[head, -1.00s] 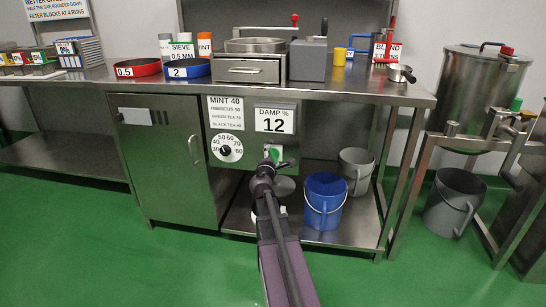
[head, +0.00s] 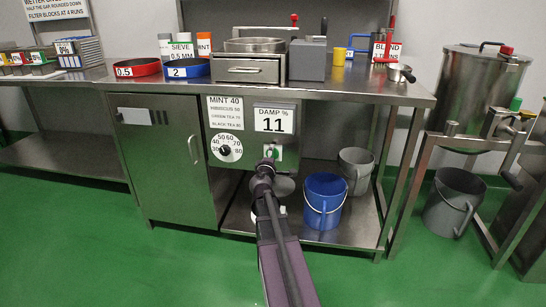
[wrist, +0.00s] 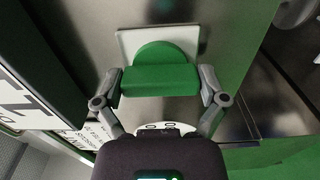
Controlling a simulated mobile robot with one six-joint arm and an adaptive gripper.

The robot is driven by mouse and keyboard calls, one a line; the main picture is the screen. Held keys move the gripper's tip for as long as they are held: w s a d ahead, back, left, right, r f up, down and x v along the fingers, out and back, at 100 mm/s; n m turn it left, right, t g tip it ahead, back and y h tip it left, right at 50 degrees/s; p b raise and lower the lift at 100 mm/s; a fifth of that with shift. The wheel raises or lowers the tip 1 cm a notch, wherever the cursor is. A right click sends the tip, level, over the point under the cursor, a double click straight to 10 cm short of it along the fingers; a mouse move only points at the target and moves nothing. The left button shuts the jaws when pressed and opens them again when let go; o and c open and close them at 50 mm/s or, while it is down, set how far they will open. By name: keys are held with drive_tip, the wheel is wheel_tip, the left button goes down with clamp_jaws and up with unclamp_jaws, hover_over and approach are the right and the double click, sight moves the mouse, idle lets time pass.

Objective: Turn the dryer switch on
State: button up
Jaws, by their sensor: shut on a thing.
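The dryer switch is a green knob (wrist: 158,78) on a pale square plate (wrist: 195,36) in the wrist view. My gripper (wrist: 161,86) is shut on it, one finger on each side of the knob's bar. In the head view, my gripper (head: 266,166) is at the switch plate (head: 279,153) on the dryer front and hides most of the knob. The damp display (head: 274,119) above it reads 11 %. The dial (head: 227,147) to the left has numbers from 30 to 80, under a card reading MINT 40, HIBISCUS 50 and other teas.
A steel cabinet door (head: 165,160) is left of the dryer. A blue bucket (head: 324,200) and a grey bucket (head: 356,168) stand on the shelf to the right. The steel counter (head: 400,95) is above; green floor lies in front.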

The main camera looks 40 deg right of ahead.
drive_tip(key=shift+s+a, duration=0.1)
drive_tip(key=shift+a, duration=0.05)
drive_tip(key=o, duration=0.8)
drive_tip(key=v, duration=1.1)
drive_tip(key=shift+s+a, duration=0.25)
drive_tip(key=shift+a, duration=0.1)
drive_tip(key=shift+a, duration=0.1)
